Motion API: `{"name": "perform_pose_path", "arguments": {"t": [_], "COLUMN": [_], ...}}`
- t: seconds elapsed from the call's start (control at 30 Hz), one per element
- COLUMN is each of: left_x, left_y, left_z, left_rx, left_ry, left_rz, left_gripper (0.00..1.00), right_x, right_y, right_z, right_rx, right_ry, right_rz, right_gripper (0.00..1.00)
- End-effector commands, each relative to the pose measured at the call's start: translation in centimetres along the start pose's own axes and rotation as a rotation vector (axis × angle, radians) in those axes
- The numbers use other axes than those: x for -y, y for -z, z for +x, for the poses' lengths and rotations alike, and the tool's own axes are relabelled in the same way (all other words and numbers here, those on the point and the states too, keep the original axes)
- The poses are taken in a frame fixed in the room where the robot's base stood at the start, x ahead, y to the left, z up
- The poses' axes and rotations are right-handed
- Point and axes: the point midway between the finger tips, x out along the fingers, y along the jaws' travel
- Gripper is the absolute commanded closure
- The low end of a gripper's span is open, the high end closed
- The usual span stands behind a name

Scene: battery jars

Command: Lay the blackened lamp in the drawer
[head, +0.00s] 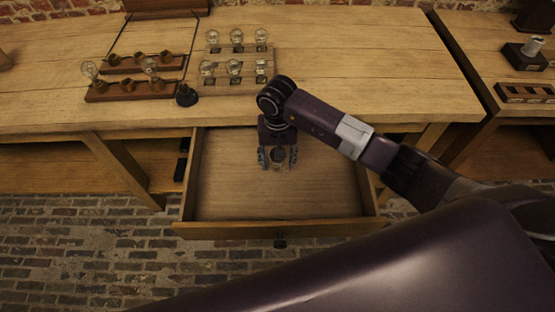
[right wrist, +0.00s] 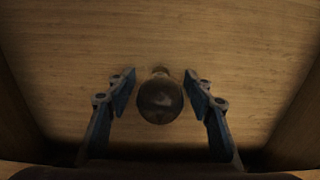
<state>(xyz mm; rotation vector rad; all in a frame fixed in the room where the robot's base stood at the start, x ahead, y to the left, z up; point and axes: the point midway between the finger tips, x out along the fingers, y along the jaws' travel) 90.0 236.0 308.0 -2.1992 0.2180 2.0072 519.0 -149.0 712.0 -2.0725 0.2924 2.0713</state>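The blackened lamp (right wrist: 160,100) has a dark round bulb and is in the drawer, seemingly on its floor, in the right wrist view. In the head view it shows as a small round shape (head: 278,158) below my right gripper (head: 278,163). The drawer (head: 235,195) is pulled open, and its wooden floor is otherwise bare. My right gripper points down inside the drawer's outline. Its two blue fingers (right wrist: 163,92) stand apart, one on each side of the lamp, with a visible gap on both sides. My left gripper is not in view.
A board of clear lamps (head: 236,70) and a wooden two-tier stand (head: 140,85) with sockets are on the workbench (head: 350,50) above the drawer. A small dark object (head: 187,95) stands between them. Another bench with small boxes (head: 525,92) is at right.

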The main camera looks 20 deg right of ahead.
Motion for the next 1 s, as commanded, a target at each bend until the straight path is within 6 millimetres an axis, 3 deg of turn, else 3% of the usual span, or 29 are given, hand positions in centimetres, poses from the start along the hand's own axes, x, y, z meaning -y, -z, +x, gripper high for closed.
{"name": "perform_pose_path", "arguments": {"t": [0.37,0.8,1.0], "left_x": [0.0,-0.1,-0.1], "left_y": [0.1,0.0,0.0], "left_z": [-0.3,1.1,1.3], "left_rx": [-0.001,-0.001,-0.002], "left_ry": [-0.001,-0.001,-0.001], "left_rz": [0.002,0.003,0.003], "left_gripper": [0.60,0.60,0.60], "right_x": [0.0,0.0,0.0], "right_y": [0.1,0.2,0.1], "right_z": [-0.9,-9.8,-12.0], "right_rx": [-0.003,-0.005,-0.001], "right_ry": [0.002,0.001,0.000], "right_rz": [-0.001,-0.001,-0.001], "right_gripper": [0.53,0.53,0.53]}}
